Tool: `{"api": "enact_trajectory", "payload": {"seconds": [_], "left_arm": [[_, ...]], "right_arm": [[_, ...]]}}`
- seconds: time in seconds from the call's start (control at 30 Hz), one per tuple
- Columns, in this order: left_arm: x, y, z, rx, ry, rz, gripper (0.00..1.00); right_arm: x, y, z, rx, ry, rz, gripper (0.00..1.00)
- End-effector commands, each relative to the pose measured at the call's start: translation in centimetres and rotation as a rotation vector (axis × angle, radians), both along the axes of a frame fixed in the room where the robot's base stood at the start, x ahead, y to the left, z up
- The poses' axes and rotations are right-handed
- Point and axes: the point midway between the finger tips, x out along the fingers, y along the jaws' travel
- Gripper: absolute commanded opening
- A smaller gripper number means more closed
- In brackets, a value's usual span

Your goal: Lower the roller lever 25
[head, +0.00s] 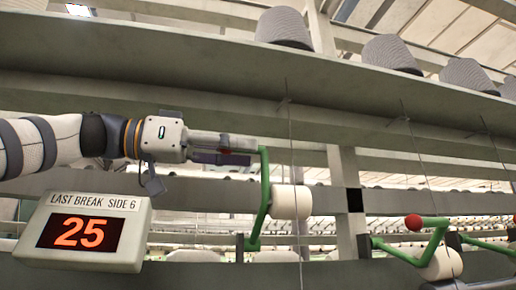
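The display box (90,233) at lower left reads "LAST BREAK SIDE 6" and 25 in red digits. Right of it, a green roller lever (264,195) stands raised, its upper end reaching up to my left gripper. A white yarn roll (291,202) sits beside this lever. My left gripper (236,151) comes in from the left, with its fingers around the lever's top end. A bit of red, seemingly the lever's knob, shows between the fingers, and the rest of the knob is hidden. My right gripper is not in view.
Another green lever (434,240) with a red knob (413,222) sits lower at right, by another yarn roll (442,264). Grey cones (284,27) stand on the long shelf (200,60) above. Thin yarn strands hang in front of the frame.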

Motion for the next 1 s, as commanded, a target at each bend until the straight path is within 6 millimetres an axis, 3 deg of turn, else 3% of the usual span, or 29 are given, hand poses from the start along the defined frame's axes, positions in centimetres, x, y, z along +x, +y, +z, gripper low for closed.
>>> {"api": "enact_trajectory", "payload": {"seconds": [0.2,0.5,0.63,0.67,1.0], "left_arm": [[0.9,-3.0,0.1,-0.001,-0.001,0.0,0.32],[1.1,-3.4,0.0,-0.001,0.001,0.0,0.32],[1.1,-3.4,0.0,-0.001,0.001,0.0,0.03],[1.1,-3.4,0.0,-0.001,0.001,0.0,0.0],[0.5,-3.4,-0.4,0.011,-0.041,0.001,0.0]], "right_arm": [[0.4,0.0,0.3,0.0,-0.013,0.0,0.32],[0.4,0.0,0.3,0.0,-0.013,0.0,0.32],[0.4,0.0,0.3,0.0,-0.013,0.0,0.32],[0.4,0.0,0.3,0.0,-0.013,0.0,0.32],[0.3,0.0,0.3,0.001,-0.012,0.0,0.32]]}}
